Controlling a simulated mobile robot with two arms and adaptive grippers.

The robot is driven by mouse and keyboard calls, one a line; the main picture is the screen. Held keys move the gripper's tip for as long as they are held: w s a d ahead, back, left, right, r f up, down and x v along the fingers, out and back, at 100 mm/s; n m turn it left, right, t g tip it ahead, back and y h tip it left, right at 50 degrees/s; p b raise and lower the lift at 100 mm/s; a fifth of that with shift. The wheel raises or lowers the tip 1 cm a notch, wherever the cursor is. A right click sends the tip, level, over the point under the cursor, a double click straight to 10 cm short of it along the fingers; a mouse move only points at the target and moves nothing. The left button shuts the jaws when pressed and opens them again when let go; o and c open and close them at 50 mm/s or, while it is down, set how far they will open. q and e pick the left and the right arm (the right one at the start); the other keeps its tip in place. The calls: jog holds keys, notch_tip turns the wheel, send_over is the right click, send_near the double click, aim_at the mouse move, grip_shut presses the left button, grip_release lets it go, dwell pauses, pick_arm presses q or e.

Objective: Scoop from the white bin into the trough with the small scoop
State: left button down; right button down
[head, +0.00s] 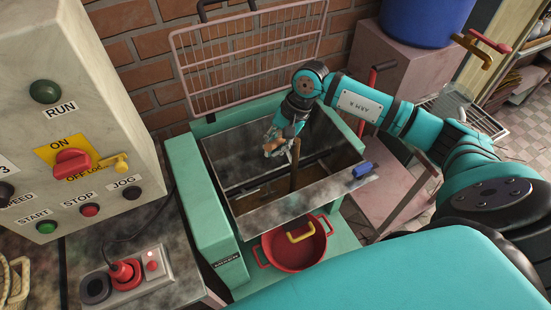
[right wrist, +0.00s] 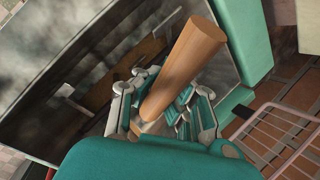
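The trough (head: 219,157) is an open rectangular metal hopper in the green machine, with brown material low inside. My right gripper (head: 279,146) is over the trough's opening, with its fingers closed around a round wooden handle (head: 295,160). In the right wrist view the gripper (right wrist: 160,112) holds this handle (right wrist: 185,65) at a slant. The tool's working end is hidden, so I cannot tell for certain whether it is the small scoop. No white bin is recognisable in either view. My left gripper is out of view.
A pink wire guard (head: 245,58) stands raised behind the trough. A red pot (head: 291,254) with a yellow handle sits in front. A blue piece (head: 362,170) is on the trough's right rim. A control box (head: 75,110) stands left, a blue tub (head: 425,20) back right.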

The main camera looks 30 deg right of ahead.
aim_at(272, 145)
jog(key=t+y+b, duration=0.1)
jog(key=b, duration=0.2)
jog(key=m+t+y+b, duration=0.1)
jog(key=b, duration=0.1)
jog(key=r+m+y+b, duration=0.1)
jog(key=y+b, duration=0.1)
jog(key=b, duration=0.1)
jog(key=shift+w+d+t+b, duration=0.15)
jog(key=shift+w+t+b, duration=0.15)
jog(key=shift+w+t, duration=0.1)
pick_arm(q)
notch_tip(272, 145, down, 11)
jog(key=b, duration=0.1)
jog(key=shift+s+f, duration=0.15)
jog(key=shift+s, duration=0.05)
pick_arm(e)
jog(key=shift+r+m+t+y, duration=0.3)
jog(key=shift+r+m, duration=0.1)
jog(key=shift+r, duration=0.05)
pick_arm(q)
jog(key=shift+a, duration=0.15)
